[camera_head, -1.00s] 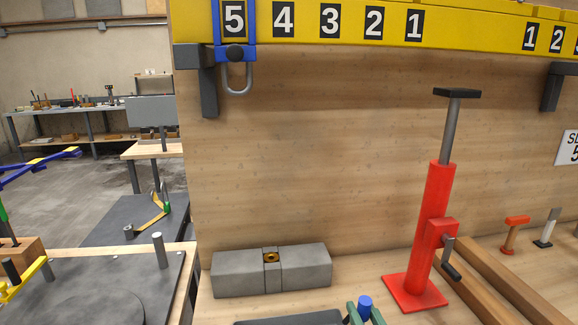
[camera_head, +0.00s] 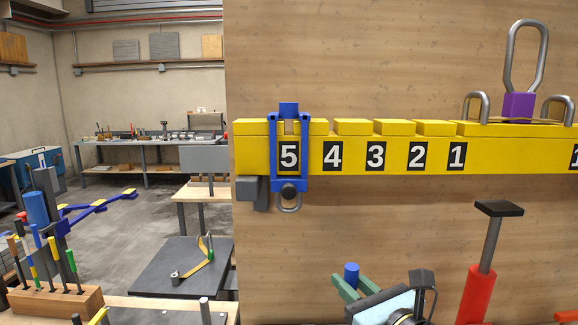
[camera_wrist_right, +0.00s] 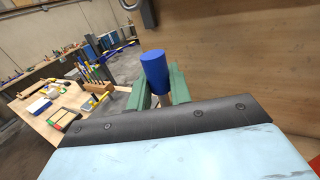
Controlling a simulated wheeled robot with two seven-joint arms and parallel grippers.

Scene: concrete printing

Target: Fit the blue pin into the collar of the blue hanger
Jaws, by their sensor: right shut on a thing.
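The blue hanger (camera_head: 306,155) hangs over the yellow beam at the plate marked 5, with a blue top piece (camera_head: 289,109) and a grey ring below. In the head view the blue pin (camera_head: 351,274) stands upright between the green fingers of my right gripper (camera_head: 352,287), below and right of the hanger and apart from it. The right wrist view also shows the blue pin (camera_wrist_right: 155,70) between the green fingers (camera_wrist_right: 160,92). My right gripper is shut on the pin. The pin's lower part is hidden in the head view. My left gripper is not in view.
The yellow beam (camera_head: 480,155) runs along the wooden wall (camera_head: 400,60), with a purple block (camera_head: 518,106) and metal loops on top at the right. A red jack (camera_head: 478,293) with a black top stands right of my right arm. The wall face below the beam is clear.

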